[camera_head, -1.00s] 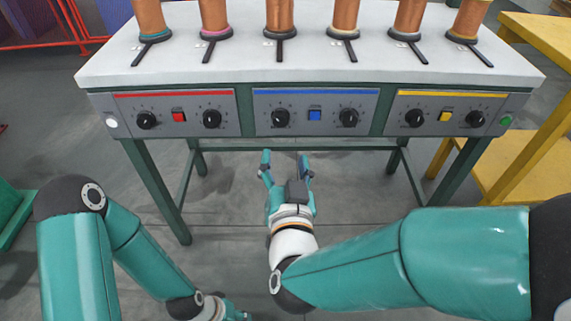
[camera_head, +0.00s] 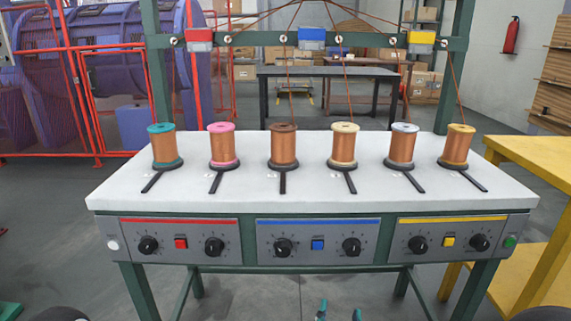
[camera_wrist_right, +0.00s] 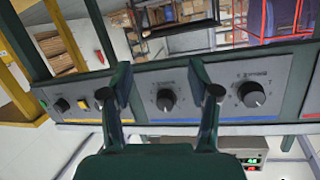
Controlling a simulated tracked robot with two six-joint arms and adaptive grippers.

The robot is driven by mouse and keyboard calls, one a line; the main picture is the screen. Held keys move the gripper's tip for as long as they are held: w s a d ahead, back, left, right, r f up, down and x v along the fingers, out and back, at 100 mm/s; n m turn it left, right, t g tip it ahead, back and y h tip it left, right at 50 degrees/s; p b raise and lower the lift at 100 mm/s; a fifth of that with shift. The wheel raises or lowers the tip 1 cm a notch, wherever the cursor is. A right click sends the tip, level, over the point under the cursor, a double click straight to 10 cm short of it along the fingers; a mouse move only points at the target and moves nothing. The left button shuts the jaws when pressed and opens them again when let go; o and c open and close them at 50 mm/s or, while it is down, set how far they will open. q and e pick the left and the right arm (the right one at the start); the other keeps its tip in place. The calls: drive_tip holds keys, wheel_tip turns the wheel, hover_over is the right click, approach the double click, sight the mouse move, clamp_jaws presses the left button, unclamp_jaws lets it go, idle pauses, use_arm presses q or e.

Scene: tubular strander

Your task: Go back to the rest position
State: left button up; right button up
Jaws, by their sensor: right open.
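Only the teal fingertips of my right gripper (camera_head: 340,311) show at the bottom edge of the head view, in front of and below the control panel. In the right wrist view my right gripper (camera_wrist_right: 164,92) is open, its two dark fingers well apart with nothing between them. The control panel (camera_head: 248,242) of the bench fills the background there, with black knobs and a yellow button (camera_wrist_right: 84,104). My left gripper is out of view; only a dark piece of my left arm shows at the lower left of the head view.
The white bench top (camera_head: 318,200) carries several copper spools (camera_head: 284,148), each with a black lever. A yellow table (camera_head: 530,150) stands at the right. A red fence (camera_head: 85,90) is at the back left. Wires run from the green overhead frame (camera_head: 370,40).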

drive_tip(key=s+d+f+g, duration=0.2)
drive_tip(key=d+f, duration=0.1)
drive_tip(key=f, duration=0.5)
drive_tip(key=s+d+f+g+y, duration=0.1)
drive_tip(key=s+d+f+g, duration=0.15)
drive_tip(key=f, duration=0.55)
drive_tip(key=s+d+f+g, duration=0.1)
drive_tip(key=d+f+g, duration=0.2)
drive_tip(key=f, duration=0.5)
drive_tip(key=s+a+f+n+g+y, duration=0.1)
drive_tip(key=s+a+f+g+y, duration=0.25)
drive_tip(key=s, duration=0.35)
drive_tip(key=s+a+f+n+g+y, duration=0.1)
drive_tip(key=s+a+f+g+y, duration=0.2)
drive_tip(key=s, duration=0.4)
wheel_tip(320, 180, up, 35)
drive_tip(key=s+p, duration=0.1)
drive_tip(key=p, duration=3.5)
drive_tip(key=shift+s+a+h, duration=0.2)
drive_tip(key=shift+a+h, duration=0.15)
drive_tip(key=shift+h, duration=0.1)
drive_tip(key=shift+c, duration=0.3)
